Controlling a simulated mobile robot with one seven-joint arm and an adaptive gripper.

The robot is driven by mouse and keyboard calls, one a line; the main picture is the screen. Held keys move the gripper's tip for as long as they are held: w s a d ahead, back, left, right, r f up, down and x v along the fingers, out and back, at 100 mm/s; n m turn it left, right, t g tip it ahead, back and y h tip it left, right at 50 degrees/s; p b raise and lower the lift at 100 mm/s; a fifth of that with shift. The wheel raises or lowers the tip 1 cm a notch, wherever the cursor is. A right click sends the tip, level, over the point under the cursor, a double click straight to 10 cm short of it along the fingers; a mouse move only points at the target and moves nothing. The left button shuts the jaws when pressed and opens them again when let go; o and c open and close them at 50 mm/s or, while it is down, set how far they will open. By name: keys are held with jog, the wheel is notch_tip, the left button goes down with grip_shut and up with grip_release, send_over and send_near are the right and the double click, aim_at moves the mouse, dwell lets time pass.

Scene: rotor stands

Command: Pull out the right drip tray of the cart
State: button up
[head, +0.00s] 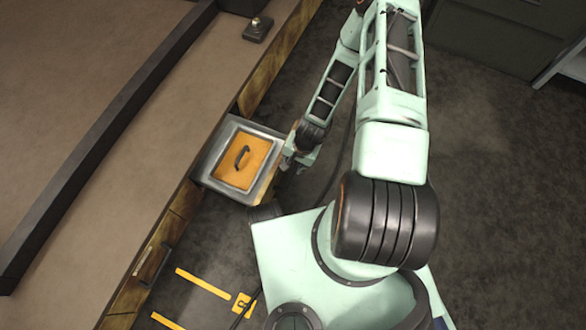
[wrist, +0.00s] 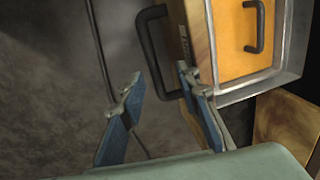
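A drip tray (head: 205,160) with a grey metal rim stands out from the side of the cart (head: 275,55). Inside it is an orange panel with a small dark handle (head: 242,156). In the wrist view the tray's rim (wrist: 290,70) is at upper right, and a dark pull handle (wrist: 147,45) stands off its wooden front. My gripper (wrist: 158,82) is open, its blue-padded fingers apart. The handle's lower end appears between the fingertips, the right finger close beside the tray front. I cannot tell whether they touch. In the head view my gripper (head: 290,160) is at the tray's front, partly hidden.
Another dark handle (head: 160,265) is on the cart's side at lower left. A small block with a knob (head: 257,29) sits on the cart's upper edge. Yellow markings (head: 204,283) lie on the dark floor. The floor right of my arm is clear, with a grey cabinet (head: 500,35) behind.

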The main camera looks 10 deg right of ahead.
jog(key=shift+r, duration=2)
